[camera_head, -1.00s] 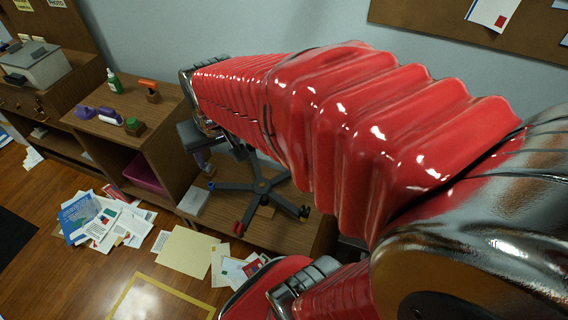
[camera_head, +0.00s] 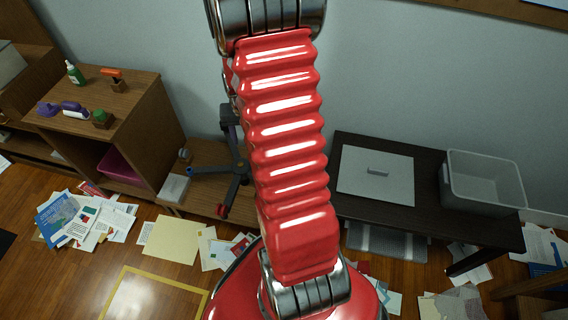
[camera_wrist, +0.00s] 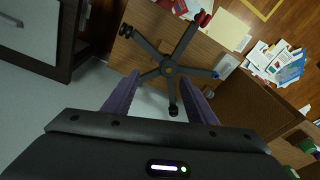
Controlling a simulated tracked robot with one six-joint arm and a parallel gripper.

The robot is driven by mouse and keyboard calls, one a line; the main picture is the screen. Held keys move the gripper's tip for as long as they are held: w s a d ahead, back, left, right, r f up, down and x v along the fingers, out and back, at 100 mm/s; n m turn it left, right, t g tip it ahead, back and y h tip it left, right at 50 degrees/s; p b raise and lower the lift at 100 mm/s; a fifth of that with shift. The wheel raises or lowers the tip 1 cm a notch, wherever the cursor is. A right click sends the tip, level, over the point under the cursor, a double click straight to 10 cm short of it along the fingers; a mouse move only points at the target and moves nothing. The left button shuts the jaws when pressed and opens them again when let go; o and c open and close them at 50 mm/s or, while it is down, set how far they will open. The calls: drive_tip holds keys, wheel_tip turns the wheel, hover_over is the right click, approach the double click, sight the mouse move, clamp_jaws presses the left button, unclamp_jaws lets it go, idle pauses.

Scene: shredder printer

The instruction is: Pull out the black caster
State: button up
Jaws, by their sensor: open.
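An upturned chair base (camera_wrist: 168,69) with dark spokes lies on a wooden surface in the wrist view. One spoke ends in a black caster (camera_wrist: 126,31) at upper left, another in a black tip (camera_wrist: 173,110) between my fingers. A red caster (camera_wrist: 203,18) and a blue caster (camera_wrist: 215,75) are on other spokes. My gripper (camera_wrist: 162,84) is open and empty, its two fingers on either side of the lower spoke; I cannot tell the height gap. In the head view the chair base (camera_head: 238,165) is partly hidden behind my arm, and its black casters do not show clearly.
A dark table (camera_head: 430,170) with a white panel (camera_head: 375,175) and a grey bin (camera_head: 482,180) stands at right. A wooden shelf (camera_head: 140,120) stands at left. Papers (camera_head: 90,220) litter the floor. A wall rises behind the chair base.

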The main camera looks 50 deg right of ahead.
drive_tip(key=s+d+f+m, duration=0.2)
drive_tip(key=s+d+f, duration=0.2)
drive_tip(key=f, duration=0.5)
drive_tip(key=s+d+f+m+g+y, duration=0.1)
drive_tip(key=s+d+f, duration=0.3)
drive_tip(key=f, duration=0.6)
drive_tip(key=shift+s+d+m, duration=0.2)
drive_tip(key=shift+s+m, duration=0.25)
drive_tip(key=shift+m, duration=0.05)
drive_tip(key=shift+f, duration=0.1)
drive_tip(key=shift+f, duration=6.75)
drive_tip(key=shift+c, duration=0.3)
clamp_jaws()
drive_tip(key=shift+r, duration=0.65)
